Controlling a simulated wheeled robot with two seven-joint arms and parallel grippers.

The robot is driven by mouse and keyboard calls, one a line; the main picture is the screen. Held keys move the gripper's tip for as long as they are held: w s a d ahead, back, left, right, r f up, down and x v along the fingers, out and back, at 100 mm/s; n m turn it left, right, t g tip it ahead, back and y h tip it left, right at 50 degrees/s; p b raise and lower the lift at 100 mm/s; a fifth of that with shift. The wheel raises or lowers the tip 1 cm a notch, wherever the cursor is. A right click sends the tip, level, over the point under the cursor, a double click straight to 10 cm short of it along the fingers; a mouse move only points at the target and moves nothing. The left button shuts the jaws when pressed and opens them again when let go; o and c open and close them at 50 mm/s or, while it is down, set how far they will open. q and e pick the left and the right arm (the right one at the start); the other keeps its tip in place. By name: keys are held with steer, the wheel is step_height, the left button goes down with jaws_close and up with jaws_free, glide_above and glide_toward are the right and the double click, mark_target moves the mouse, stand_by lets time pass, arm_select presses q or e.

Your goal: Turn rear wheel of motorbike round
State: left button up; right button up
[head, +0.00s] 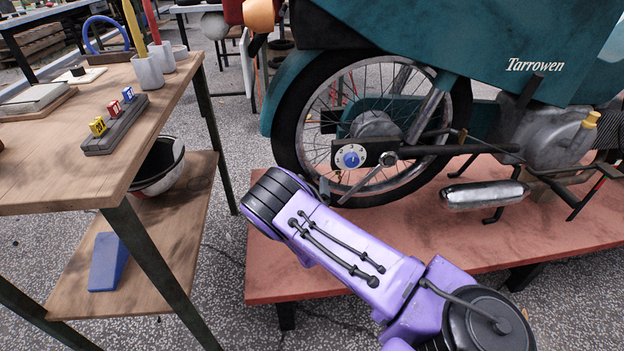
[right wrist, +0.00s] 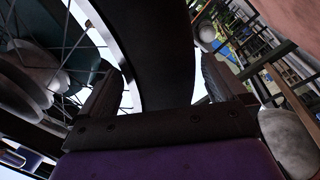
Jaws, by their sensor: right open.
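The teal motorbike (head: 480,60) stands on a low reddish platform (head: 400,232). Its rear wheel (head: 440,172) has a black tyre, a bright rim and wire spokes. In the right wrist view my right gripper (right wrist: 160,88) is open. The tyre (right wrist: 162,45) passes between its two fingers, with spokes on the left. I cannot tell whether the fingers touch it. My left gripper is not in view.
A wooden workbench (head: 60,185) stands at the left, with a grey block (head: 115,125) of small coloured pieces on it. Its lower shelf holds a bowl-like helmet (head: 160,165) and a blue wedge (head: 108,262). Speckled floor is open between bench and platform.

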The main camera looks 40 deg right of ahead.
steer(key=p+v, duration=0.2)
steer(key=v, duration=0.8)
steer(key=shift+s+a, duration=0.2)
steer(key=shift+s, duration=0.05)
